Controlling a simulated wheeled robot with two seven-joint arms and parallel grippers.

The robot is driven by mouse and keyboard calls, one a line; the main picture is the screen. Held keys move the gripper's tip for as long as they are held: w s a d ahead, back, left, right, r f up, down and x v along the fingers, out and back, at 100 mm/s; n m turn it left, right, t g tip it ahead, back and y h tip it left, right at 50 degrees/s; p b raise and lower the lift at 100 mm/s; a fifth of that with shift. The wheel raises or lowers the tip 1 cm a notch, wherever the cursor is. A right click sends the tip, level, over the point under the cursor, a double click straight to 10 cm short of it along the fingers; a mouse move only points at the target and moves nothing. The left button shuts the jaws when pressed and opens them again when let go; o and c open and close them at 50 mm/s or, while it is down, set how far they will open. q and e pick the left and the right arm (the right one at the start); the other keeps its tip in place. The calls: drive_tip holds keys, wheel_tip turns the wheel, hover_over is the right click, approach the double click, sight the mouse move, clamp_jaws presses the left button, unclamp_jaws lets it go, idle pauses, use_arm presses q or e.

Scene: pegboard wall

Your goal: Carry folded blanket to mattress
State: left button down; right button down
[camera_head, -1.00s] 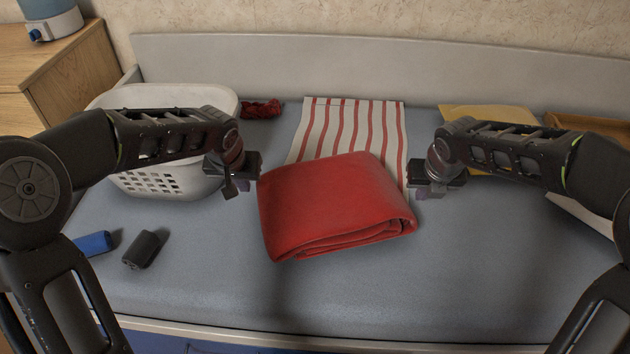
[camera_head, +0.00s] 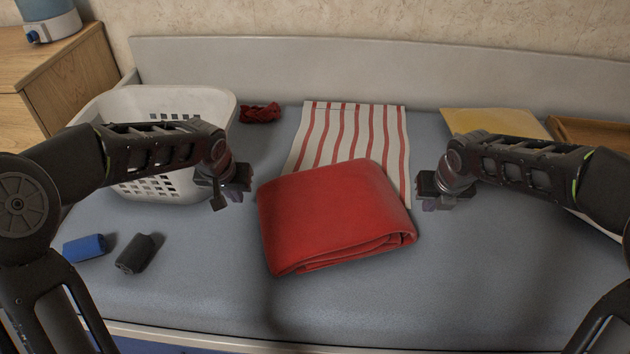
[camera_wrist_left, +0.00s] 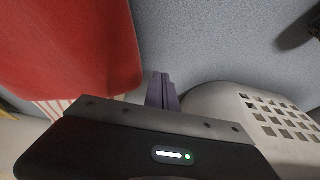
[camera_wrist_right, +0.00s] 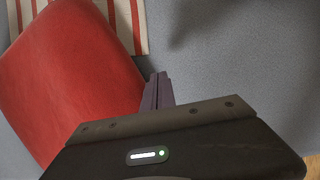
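The red folded blanket (camera_head: 335,215) lies on the grey mattress (camera_head: 480,290), overlapping the near end of a striped cloth. My left gripper (camera_head: 230,193) hangs just left of the blanket, apart from it. My right gripper (camera_head: 438,195) hangs just right of the blanket, also apart from it. The blanket also shows at upper left in the left wrist view (camera_wrist_left: 75,45) and at left in the right wrist view (camera_wrist_right: 70,85). In both wrist views the purple fingers are close together with nothing between them, so both grippers look shut and empty.
A white basket (camera_head: 185,104) stands behind my left arm. A red-and-white striped cloth (camera_head: 350,130) lies behind the blanket, a dark red cloth (camera_head: 260,113) beside it. Blue (camera_head: 84,248) and black (camera_head: 139,254) rolls lie front left. A yellow folder (camera_head: 490,121) lies back right.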

use_arm(q)
drive_tip(key=c, duration=2.2)
unclamp_jaws()
drive_tip(key=shift+a, duration=0.1)
use_arm(e)
drive_tip(key=c, duration=2.2)
unclamp_jaws()
drive_tip(key=shift+d, duration=0.15)
use_arm(q)
drive_tip(key=c, duration=1.7)
unclamp_jaws()
use_arm(e)
drive_tip(key=c, duration=1.7)
unclamp_jaws()
use_arm(q)
drive_tip(key=v, duration=1.2)
drive_tip(key=shift+a, duration=0.1)
use_arm(e)
drive_tip(key=v, duration=1.2)
drive_tip(key=shift+d, duration=0.1)
